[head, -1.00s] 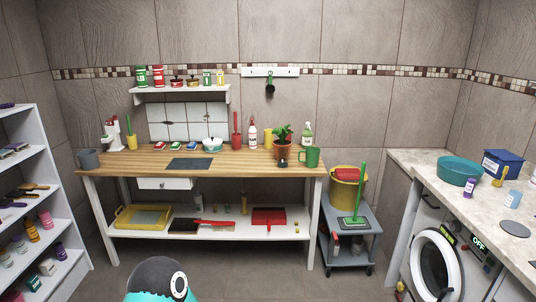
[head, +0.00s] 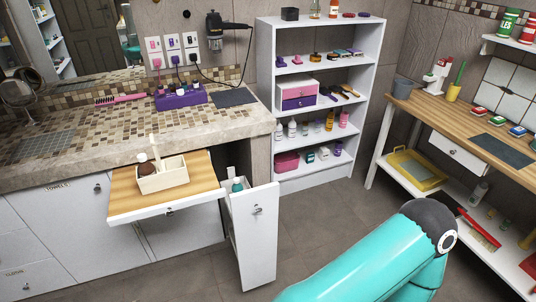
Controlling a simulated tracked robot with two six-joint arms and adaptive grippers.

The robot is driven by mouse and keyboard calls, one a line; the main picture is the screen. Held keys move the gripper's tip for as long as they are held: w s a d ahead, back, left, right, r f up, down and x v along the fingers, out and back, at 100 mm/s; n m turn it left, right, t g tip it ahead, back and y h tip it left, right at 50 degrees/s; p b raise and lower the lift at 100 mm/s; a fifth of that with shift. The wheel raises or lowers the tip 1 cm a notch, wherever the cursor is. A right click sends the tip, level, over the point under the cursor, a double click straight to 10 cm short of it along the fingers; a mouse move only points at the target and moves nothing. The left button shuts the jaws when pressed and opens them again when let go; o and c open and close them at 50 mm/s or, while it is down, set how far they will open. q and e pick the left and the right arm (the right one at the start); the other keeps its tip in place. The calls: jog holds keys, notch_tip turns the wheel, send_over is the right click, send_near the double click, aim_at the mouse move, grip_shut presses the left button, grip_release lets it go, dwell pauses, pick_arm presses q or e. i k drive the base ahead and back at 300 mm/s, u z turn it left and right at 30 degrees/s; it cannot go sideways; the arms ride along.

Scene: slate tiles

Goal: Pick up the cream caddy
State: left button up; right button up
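The cream caddy (head: 176,179) is a small open box with an upright handle. It stands on a pulled-out wooden board (head: 122,192) under the counter at the left of the head view. A brown bottle with a pale cap (head: 143,162) shows at its left end; whether anything else is inside is hard to tell. A teal arm of mine fills the lower right, well apart from the caddy. Neither of my grippers shows.
A narrow pull-out cabinet (head: 252,228) stands open right of the board. A mosaic counter (head: 120,126) holds a purple box (head: 181,98). A white shelf unit (head: 264,70) stands behind, a wooden workbench (head: 451,116) at right. Grey floor (head: 325,215) between is clear.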

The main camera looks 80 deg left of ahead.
aim_at(172, 172)
jog(key=z, duration=1.7)
jog(key=i, duration=0.1)
jog(key=u, duration=3.1)
jog(key=i, duration=0.25)
jog(key=u, duration=2)
jog(key=k, duration=0.55)
jog(key=u, duration=0.45)
jog(key=i, duration=1.55)
jog(key=z, duration=0.35)
